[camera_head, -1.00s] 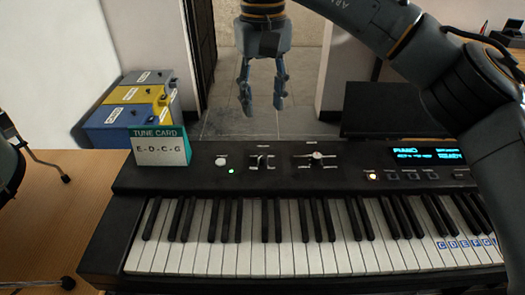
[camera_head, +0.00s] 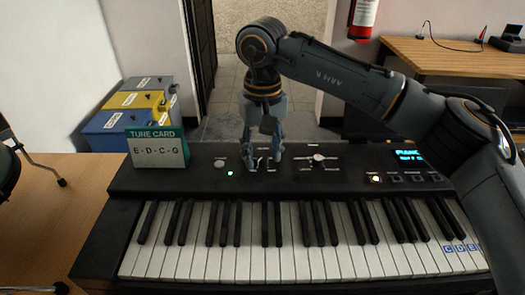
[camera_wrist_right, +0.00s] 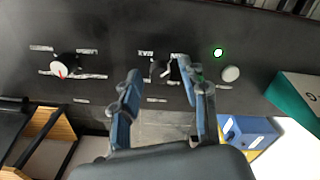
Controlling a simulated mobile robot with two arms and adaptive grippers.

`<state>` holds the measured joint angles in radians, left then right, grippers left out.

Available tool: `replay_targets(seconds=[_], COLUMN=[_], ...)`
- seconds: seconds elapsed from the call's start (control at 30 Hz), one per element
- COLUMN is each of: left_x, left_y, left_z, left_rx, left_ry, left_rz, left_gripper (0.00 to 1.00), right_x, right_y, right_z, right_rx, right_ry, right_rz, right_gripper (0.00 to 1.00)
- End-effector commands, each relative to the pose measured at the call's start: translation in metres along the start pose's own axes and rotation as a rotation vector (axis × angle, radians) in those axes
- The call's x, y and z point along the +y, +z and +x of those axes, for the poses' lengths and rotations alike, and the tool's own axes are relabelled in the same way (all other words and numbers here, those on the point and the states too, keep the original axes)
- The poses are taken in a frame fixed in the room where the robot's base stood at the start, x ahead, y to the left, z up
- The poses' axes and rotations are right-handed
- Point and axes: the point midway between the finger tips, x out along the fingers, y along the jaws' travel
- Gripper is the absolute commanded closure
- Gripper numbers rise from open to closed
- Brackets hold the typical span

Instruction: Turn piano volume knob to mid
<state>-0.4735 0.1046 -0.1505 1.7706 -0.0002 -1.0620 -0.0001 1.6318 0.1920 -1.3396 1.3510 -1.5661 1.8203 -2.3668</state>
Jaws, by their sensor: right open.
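The black piano (camera_head: 345,155) has a panel of controls behind its keys. The volume knob (camera_wrist_right: 162,69) shows in the right wrist view, a small dark knob with light labels on either side. My right gripper (camera_head: 262,163) is low over the panel at this knob and mostly hides it in the head view. In the right wrist view the right gripper (camera_wrist_right: 159,70) is open, its fingertips on either side of the knob with gaps. Whether the fingers touch the panel is unclear. My left gripper is not in view.
A second knob (camera_head: 316,160) with a red pointer in the wrist view (camera_wrist_right: 62,68) sits beside it. A round button (camera_head: 220,163), a green light (camera_head: 230,174) and a tune card (camera_head: 157,145) are to the left. A lit display (camera_head: 408,154) is at right.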

Motion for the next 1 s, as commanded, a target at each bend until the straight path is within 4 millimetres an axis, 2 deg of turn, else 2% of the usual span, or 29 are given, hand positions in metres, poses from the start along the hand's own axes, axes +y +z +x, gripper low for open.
replay_targets(seconds=[0.03, 0.2, 0.27, 0.67, 1.0], left_x=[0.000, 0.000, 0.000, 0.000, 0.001], left_y=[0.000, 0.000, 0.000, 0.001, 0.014], left_z=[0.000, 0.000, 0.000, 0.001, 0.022], left_rx=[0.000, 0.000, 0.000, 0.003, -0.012], left_ry=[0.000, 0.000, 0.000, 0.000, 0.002], left_rz=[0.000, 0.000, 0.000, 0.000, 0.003], left_gripper=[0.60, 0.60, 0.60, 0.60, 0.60], right_x=[0.000, 0.000, 0.000, 0.000, 0.000], right_y=[0.000, 0.000, 0.000, 0.000, 0.000], right_z=[0.000, 0.000, 0.000, -0.001, -0.002], right_rx=[0.000, 0.000, 0.000, -0.001, -0.002], right_ry=[0.000, 0.000, 0.000, 0.000, -0.001], right_rz=[0.000, 0.000, 0.000, 0.050, 0.288], right_gripper=[0.56, 0.90, 1.00, 1.00, 1.00])
